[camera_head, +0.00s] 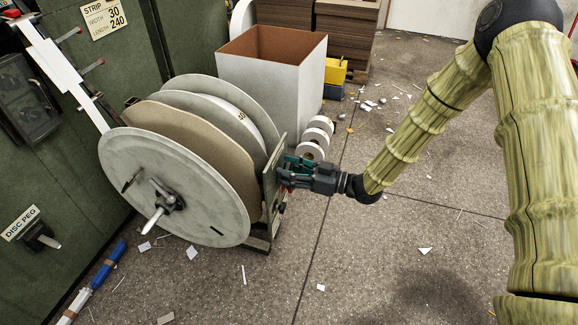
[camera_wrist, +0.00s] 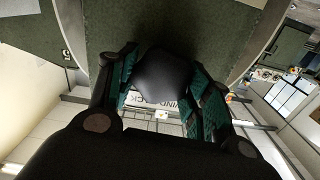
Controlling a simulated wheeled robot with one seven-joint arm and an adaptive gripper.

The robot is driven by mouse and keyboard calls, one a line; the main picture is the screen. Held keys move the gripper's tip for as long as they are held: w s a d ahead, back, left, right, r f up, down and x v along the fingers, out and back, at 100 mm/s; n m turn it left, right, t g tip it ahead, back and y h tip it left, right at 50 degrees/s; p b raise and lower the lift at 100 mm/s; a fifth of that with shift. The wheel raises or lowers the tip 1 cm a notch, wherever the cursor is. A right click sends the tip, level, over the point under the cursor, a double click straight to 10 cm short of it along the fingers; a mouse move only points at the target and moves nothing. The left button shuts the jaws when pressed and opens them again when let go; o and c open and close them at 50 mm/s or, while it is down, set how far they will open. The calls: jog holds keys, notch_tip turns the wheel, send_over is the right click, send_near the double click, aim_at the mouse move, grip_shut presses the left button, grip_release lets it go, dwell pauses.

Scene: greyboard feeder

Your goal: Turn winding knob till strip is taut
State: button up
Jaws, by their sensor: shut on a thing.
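My gripper (camera_head: 293,171) reaches in from the right to the green stand plate (camera_head: 271,180) beside the large grey reel (camera_head: 165,195). In the wrist view its green-padded fingers (camera_wrist: 165,88) are closed on both sides of a dark rounded knob (camera_wrist: 163,72). In the head view the knob is hidden by the fingers. A white strip (camera_head: 62,68) slopes from the green machine at upper left down towards the reel and looks straight. Its lower end passes behind the reel's front disc, so I cannot tell how tight it is there. A label (camera_wrist: 175,110) behind the knob is partly covered.
A large open white box (camera_head: 285,90) stands behind the reel. Small white rolls (camera_head: 316,137) lie on the floor near my gripper. A disc peg (camera_head: 42,238) sticks out at lower left. Paper scraps litter the floor; the floor at right is mostly clear.

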dwell(0.4)
jog(key=o, duration=1)
jog(key=shift+o, duration=0.2)
jog(key=v, duration=1.2)
